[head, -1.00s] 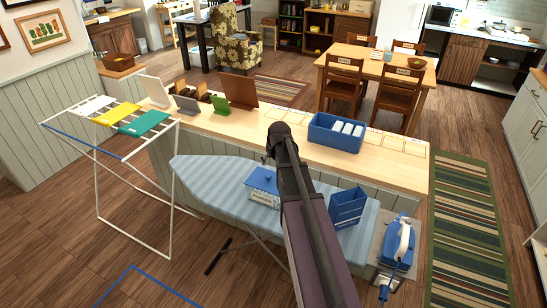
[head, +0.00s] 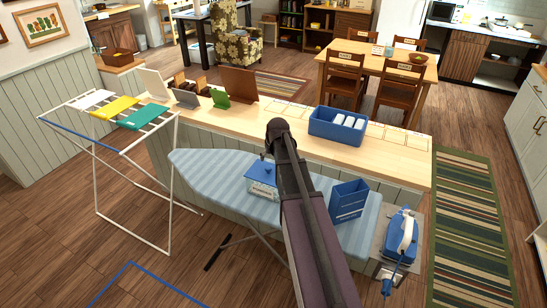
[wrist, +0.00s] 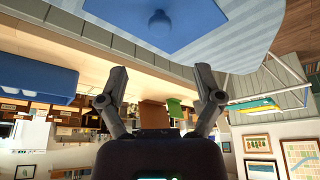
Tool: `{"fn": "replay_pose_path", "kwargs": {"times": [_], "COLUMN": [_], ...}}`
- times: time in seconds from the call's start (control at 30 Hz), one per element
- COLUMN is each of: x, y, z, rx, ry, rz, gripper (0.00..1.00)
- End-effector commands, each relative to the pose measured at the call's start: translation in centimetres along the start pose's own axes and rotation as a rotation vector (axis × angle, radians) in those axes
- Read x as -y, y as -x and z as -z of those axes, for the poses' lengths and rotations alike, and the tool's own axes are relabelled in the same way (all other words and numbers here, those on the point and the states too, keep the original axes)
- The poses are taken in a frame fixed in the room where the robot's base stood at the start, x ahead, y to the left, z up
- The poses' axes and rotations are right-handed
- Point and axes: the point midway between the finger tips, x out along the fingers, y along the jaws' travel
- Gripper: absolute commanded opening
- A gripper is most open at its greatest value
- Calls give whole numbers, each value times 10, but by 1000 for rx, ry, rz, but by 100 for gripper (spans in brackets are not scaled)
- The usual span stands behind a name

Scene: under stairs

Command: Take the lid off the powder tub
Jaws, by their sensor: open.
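The powder tub (head: 262,189) stands upright on the blue striped ironing board. It is a blue and white box with a flat blue lid (head: 259,174). The lid is on the tub. In the wrist view the blue lid (wrist: 190,32) fills the top of the picture, with its round knob (wrist: 159,22) near the middle. My gripper (wrist: 162,72) is open and empty, its two fingers spread apart below the knob in that picture and not touching it. In the head view my arm hides most of the gripper and covers the tub's right side.
A blue open box (head: 348,202) stands right of my arm on the ironing board (head: 210,170). A blue iron (head: 402,235) rests at the board's right end. Behind is a wooden counter (head: 290,133) with a blue bin (head: 338,127). A drying rack (head: 95,150) stands left.

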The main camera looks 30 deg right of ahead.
Motion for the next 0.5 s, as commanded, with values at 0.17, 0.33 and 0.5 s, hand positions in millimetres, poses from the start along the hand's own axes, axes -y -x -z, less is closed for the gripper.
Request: {"fn": "replay_pose_path", "kwargs": {"times": [0.17,0.33,0.5], "x": [0,0,1], "y": [-19,-33,-47], "z": [-1,-1,-1], "rx": [0,0,0], "ry": [0,1,1], "rz": [0,0,0], "gripper": [84,84,84]}}
